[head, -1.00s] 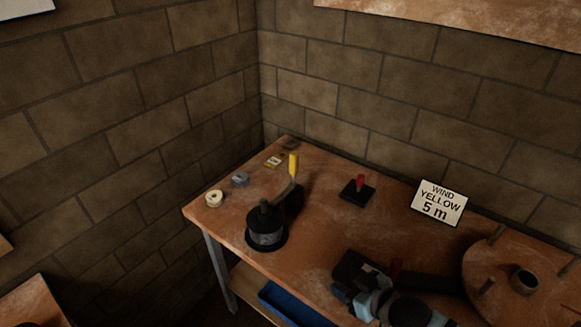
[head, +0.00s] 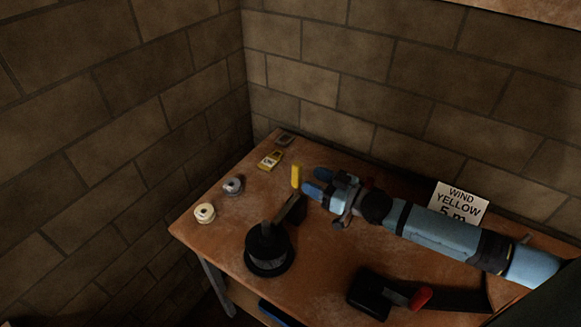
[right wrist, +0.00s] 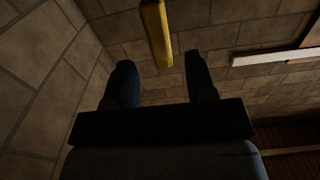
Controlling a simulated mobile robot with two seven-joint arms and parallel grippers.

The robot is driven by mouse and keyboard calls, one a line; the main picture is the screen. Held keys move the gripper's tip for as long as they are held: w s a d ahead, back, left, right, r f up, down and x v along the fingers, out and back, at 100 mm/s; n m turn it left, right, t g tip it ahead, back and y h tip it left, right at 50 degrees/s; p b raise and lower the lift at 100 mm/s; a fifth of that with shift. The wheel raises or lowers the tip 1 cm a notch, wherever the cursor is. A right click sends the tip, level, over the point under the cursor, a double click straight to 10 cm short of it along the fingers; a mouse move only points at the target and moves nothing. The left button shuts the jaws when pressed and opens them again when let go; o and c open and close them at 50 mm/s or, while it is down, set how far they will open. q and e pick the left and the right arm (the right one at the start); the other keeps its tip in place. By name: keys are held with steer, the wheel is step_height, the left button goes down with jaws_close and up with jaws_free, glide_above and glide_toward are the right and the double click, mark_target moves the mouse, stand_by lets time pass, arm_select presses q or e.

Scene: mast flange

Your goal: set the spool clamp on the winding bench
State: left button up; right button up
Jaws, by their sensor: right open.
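A black block (head: 369,295) with a red-tipped lever (head: 420,298) lies at the bench's front; it may be the spool clamp, but I cannot tell for sure. My right gripper (head: 316,182) is open above the bench, its fingers pointing left at the yellow upright handle (head: 296,177) of a black crank device (head: 268,250). In the right wrist view the yellow handle (right wrist: 156,34) shows ahead, roughly between the two dark fingers (right wrist: 162,84); no grip on it shows. A red bit behind my right gripper is mostly hidden. My left gripper is out of view.
The winding bench (head: 215,245) stands in a brick corner. Two small rolls (head: 205,212) (head: 233,186) and a yellow tag (head: 270,159) lie at its left. A sign (head: 462,197) reading "WIND YELLOW" is partly covered by my right arm. A blue bin (head: 275,313) sits below.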

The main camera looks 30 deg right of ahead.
mark_target(301, 174)
steer(key=p+x, duration=0.1)
steer(key=x, duration=0.6)
steer(key=shift+w+a, duration=0.2)
steer(key=shift+c, duration=0.5)
jaws_close()
